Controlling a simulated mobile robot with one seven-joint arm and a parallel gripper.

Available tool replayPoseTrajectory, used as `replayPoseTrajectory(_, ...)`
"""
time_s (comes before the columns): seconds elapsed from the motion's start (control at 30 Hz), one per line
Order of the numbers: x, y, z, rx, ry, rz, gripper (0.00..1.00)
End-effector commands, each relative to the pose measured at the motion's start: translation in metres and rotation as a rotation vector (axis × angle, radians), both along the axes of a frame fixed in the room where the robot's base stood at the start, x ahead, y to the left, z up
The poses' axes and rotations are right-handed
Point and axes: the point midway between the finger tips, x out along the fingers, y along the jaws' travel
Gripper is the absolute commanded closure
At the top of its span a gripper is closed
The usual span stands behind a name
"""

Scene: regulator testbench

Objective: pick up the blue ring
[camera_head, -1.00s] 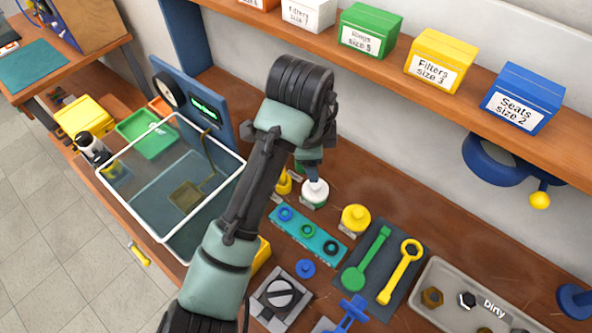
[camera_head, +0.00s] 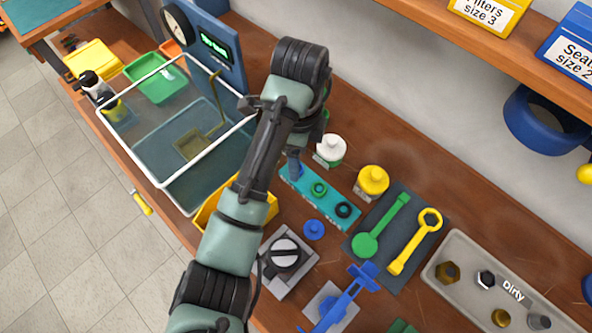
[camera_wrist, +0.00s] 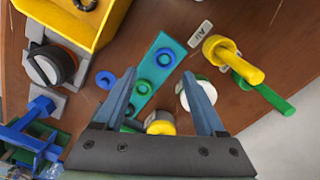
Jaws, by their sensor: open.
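A teal strip (camera_head: 333,207) lies on the bench and holds a row of small rings. The blue ring (camera_wrist: 165,57) sits at one end of it in the wrist view; in the head view my gripper largely covers that end. A green ring (camera_wrist: 143,86) is in the middle and a black ring (camera_head: 344,210) at the other end. My gripper (camera_wrist: 158,74) is open and empty, its fingers pointing down above the strip. In the wrist view the blue ring lies just beyond the fingertips, between their lines. In the head view my gripper (camera_head: 294,168) is over the strip's left end.
A white-capped bottle (camera_head: 331,149) and a yellow-capped one (camera_head: 372,181) stand close behind the strip. A loose blue disc (camera_head: 313,229), a knob unit (camera_head: 285,256) and a yellow bin (camera_head: 212,212) are in front. Wrenches lie on a dark mat (camera_head: 375,245) to the right.

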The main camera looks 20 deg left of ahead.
Motion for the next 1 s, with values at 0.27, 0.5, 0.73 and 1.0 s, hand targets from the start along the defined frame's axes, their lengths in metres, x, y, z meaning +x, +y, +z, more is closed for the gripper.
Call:
replayPoseTrajectory(0.27, 0.005, 0.003, -0.038, -0.001, 0.002, 0.001, 0.28)
replayPoseTrajectory(0.5, 0.005, 0.003, -0.046, 0.000, 0.000, 0.000, 0.28)
replayPoseTrajectory(0.73, 0.005, 0.003, -0.045, 0.000, 0.000, 0.000, 0.53)
replayPoseTrajectory(1.0, 0.005, 0.003, -0.045, 0.000, 0.000, 0.000, 1.00)
